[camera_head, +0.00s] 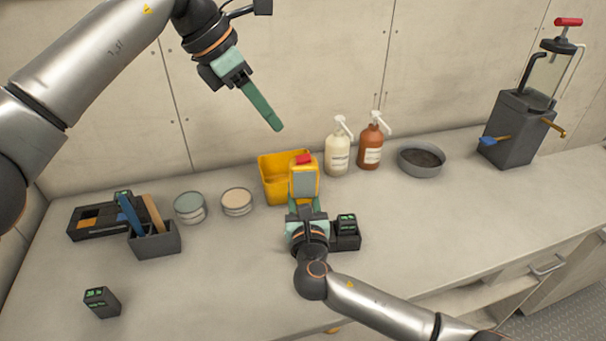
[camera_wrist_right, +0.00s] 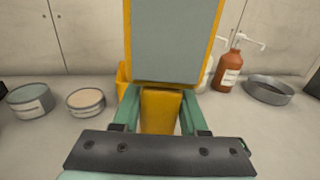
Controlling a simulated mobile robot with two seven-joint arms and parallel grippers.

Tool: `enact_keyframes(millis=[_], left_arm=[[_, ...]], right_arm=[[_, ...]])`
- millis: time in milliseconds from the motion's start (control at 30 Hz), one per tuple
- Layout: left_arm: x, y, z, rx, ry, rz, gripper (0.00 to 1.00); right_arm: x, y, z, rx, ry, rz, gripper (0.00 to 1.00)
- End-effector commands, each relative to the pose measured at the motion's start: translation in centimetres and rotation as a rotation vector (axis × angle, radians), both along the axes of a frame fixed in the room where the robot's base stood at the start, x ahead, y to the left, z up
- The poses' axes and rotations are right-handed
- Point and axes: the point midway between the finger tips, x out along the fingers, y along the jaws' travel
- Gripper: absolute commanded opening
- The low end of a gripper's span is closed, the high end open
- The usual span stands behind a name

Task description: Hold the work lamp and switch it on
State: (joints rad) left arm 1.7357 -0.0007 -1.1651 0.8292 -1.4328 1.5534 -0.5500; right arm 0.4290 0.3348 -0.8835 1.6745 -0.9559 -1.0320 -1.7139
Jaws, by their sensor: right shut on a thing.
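The work lamp (camera_head: 304,182) is yellow with a grey front panel and a red part on its top. It stands upright, and the panel looks unlit. My right gripper (camera_head: 306,209) is shut on the lamp's narrow lower part; in the right wrist view the green fingers (camera_wrist_right: 160,112) press on both sides of the yellow handle of the lamp (camera_wrist_right: 172,42). The lamp's underside is hidden by the gripper. My left gripper (camera_head: 277,128) hangs up and to the left of the lamp, apart from it. Its fingers overlap edge-on, so their opening does not show.
A yellow bin (camera_head: 270,187) stands behind the lamp. Pump bottles (camera_head: 337,155) and a grey bowl (camera_head: 421,160) are to the right. A charger block (camera_head: 346,236) sits beside my right gripper. Cans (camera_head: 237,202), a tool box (camera_head: 155,243) and a battery (camera_head: 102,303) are left.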

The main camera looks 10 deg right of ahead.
Motion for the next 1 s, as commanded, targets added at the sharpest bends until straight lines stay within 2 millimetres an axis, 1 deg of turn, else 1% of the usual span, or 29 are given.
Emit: enact_keyframes(millis=[33, 167, 233, 400, 500, 600, 700, 800, 1000], left_arm=[[-0.3, -0.2, 0.3, 0.027, -0.057, -0.051, 0.23], [-1.3, -0.7, 1.0, 0.138, -0.272, -0.267, 0.08], [-2.0, -0.9, 1.4, 0.221, -0.414, -0.417, 0.01], [-3.9, -1.5, 2.3, 0.449, -0.737, -0.799, 0.0], [-5.1, -1.9, 2.8, 0.582, -0.894, -1.009, 0.0], [-6.2, -2.2, 3.1, 0.698, -1.016, -1.186, 0.0], [-7.0, -2.4, 3.3, 0.786, -1.099, -1.317, 0.0], [-7.6, -2.5, 3.4, 0.842, -1.148, -1.399, 0.0], [-7.9, -2.6, 3.5, 0.873, -1.173, -1.446, 0.0]], right_arm=[[0.0, 0.0, -0.1, 0.0, 0.002, 0.0, 0.0], [0.0, 0.0, -0.1, 0.0, 0.002, 0.0, 0.0], [0.0, 0.0, -0.1, 0.0, 0.002, 0.0, 0.0], [0.0, 0.0, -0.1, 0.0, 0.002, 0.0, 0.0], [0.0, 0.0, -0.1, 0.0, 0.002, 0.0, 0.0], [0.0, 0.0, -0.1, 0.0, 0.002, 0.0, 0.0], [0.0, 0.0, -0.1, 0.0, 0.002, 0.0, 0.0], [0.0, 0.0, -0.1, 0.0, 0.002, 0.0, 0.0], [0.0, 0.0, -0.1, 0.0, 0.002, 0.0, 0.0]])
